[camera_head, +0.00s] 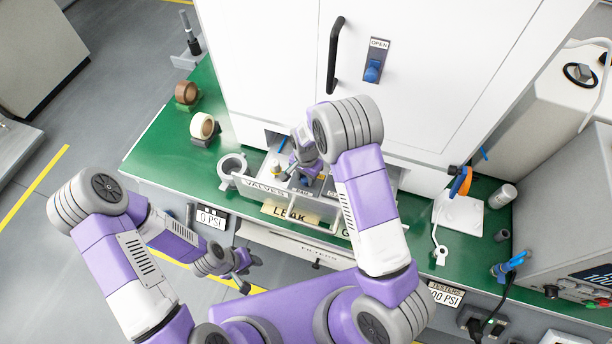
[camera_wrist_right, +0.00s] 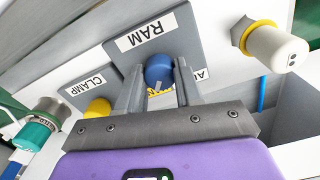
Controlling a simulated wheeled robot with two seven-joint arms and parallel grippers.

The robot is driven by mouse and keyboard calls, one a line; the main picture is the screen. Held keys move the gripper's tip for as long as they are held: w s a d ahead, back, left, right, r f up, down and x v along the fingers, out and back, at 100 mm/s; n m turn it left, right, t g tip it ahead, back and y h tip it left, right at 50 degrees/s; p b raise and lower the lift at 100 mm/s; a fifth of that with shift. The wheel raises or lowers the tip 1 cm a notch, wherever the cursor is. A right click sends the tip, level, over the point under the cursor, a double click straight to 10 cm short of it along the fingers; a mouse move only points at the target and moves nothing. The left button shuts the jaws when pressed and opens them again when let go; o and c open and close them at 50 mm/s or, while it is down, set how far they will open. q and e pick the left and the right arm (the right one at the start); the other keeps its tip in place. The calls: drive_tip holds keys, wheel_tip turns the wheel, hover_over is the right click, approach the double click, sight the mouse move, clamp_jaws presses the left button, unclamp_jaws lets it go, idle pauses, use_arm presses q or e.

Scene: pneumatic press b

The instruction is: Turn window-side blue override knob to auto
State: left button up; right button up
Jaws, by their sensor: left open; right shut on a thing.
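In the right wrist view, a blue knob (camera_wrist_right: 159,68) sits on a grey plate labelled RAM (camera_wrist_right: 148,32). My right gripper (camera_wrist_right: 158,88) is shut on this knob, one finger on each side. A light mark shows on the knob's lower face. A label starting with "A" shows beside the right finger; the rest is hidden. In the head view my right gripper (camera_head: 304,172) reaches down into the valve box (camera_head: 262,188), and its arm covers part of the box. My left gripper (camera_head: 240,282) is open and empty, low in front of the bench.
A yellow knob (camera_wrist_right: 98,107) by a CLAMP label stands close to my right gripper. A white capped fitting (camera_wrist_right: 276,46) is at the right. The green bench (camera_head: 170,150) holds tape rolls (camera_head: 203,127). A white cabinet (camera_head: 440,80) with a blue OPEN knob (camera_head: 372,72) rises behind.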

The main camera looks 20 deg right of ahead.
drive_tip(key=n, duration=0.4)
drive_tip(key=shift+n+b, duration=0.3)
drive_tip(key=shift+b, duration=0.1)
drive_tip(key=n, duration=0.3)
drive_tip(key=shift+n+b, duration=0.3)
drive_tip(key=n, duration=0.3)
drive_tip(key=shift+n+b, duration=0.3)
drive_tip(key=shift+n, duration=1.9)
drive_tip(key=o, duration=1)
drive_tip(key=shift+o, duration=0.2)
